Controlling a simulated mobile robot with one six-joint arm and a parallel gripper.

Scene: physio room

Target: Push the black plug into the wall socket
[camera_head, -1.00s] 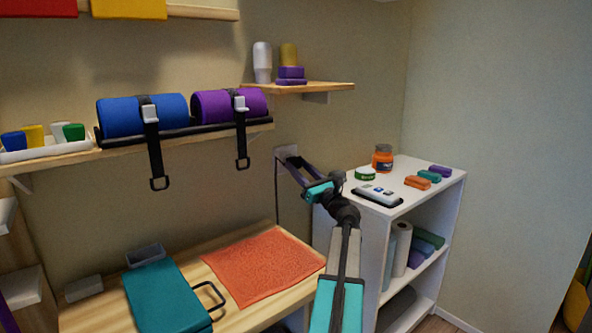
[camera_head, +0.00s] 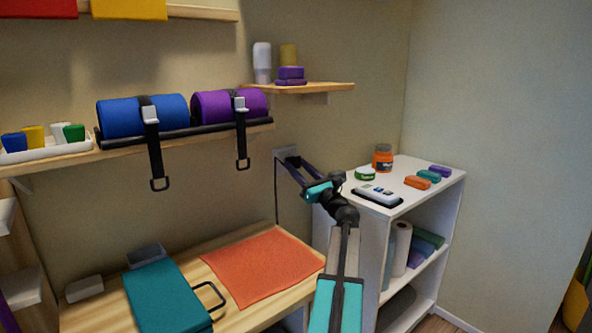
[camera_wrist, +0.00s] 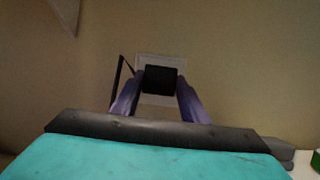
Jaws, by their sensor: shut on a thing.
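The black plug (camera_wrist: 161,79) is between the fingertips of my gripper (camera_wrist: 158,88) in the wrist view, and the gripper is shut on it. Behind the plug is the pale wall socket plate (camera_wrist: 173,62), whose middle the plug covers. The plug lines up roughly with the plate's centre. I cannot tell whether the plug touches the socket or is in it. In the head view, my gripper (camera_head: 289,162) reaches up to the socket plate (camera_head: 286,151) on the wall, and the plug is hard to make out there. A dark cord (camera_head: 276,200) hangs down from the plug area.
A wooden table (camera_head: 245,318) with an orange towel (camera_head: 262,266) and a teal case (camera_head: 165,297) lies below my arm. A white shelf unit (camera_head: 378,230) stands close to the right. A wall shelf (camera_head: 320,88) is above the socket.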

